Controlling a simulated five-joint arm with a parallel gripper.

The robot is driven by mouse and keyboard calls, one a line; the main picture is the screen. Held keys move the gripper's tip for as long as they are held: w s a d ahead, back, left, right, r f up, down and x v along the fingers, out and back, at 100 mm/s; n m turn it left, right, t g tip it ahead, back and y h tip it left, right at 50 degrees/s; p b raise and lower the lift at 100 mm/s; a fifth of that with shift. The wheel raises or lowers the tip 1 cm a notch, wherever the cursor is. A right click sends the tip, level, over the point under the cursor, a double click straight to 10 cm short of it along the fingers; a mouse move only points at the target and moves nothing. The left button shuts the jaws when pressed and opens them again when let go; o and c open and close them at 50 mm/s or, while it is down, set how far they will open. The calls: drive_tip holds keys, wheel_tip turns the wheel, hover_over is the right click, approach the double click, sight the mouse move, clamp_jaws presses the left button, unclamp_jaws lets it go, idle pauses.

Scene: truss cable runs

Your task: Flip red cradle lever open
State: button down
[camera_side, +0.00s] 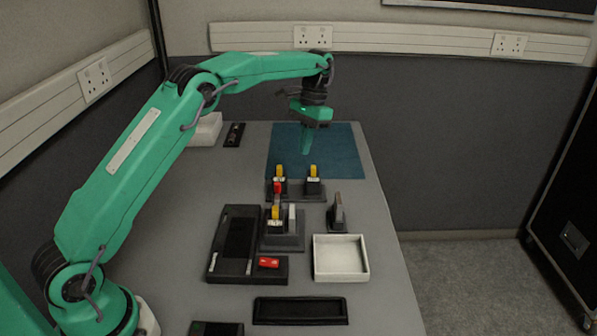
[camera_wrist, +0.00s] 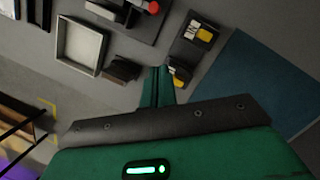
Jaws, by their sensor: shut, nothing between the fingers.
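The red cradle lever (camera_side: 277,188) shows as a small red tip standing upright above a dark cradle base (camera_side: 283,243), with yellow and pale parts beside it. Its red end also shows at the top edge of the wrist view (camera_wrist: 153,7), where the rest of the cradle is partly cut off. My gripper (camera_side: 306,151) is shut and empty, pointing down over the blue mat, behind and above the lever and apart from it. In the wrist view its green fingers (camera_wrist: 158,85) are together.
Two yellow-topped dark blocks (camera_side: 313,186) stand just behind the cradle. A dark upright clip (camera_side: 337,214) and a white tray (camera_side: 340,278) are to the right. A dark case with a red piece (camera_side: 268,262) lies front left. The blue mat (camera_side: 345,160) is clear.

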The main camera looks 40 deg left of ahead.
sight(277, 196)
drive_tip(key=s+f, duration=0.5)
drive_tip(key=f, duration=0.2)
drive_tip(key=shift+s+a+f, duration=0.2)
drive_tip(key=shift+s+a, duration=0.1)
drive_tip(key=shift+a, duration=0.15)
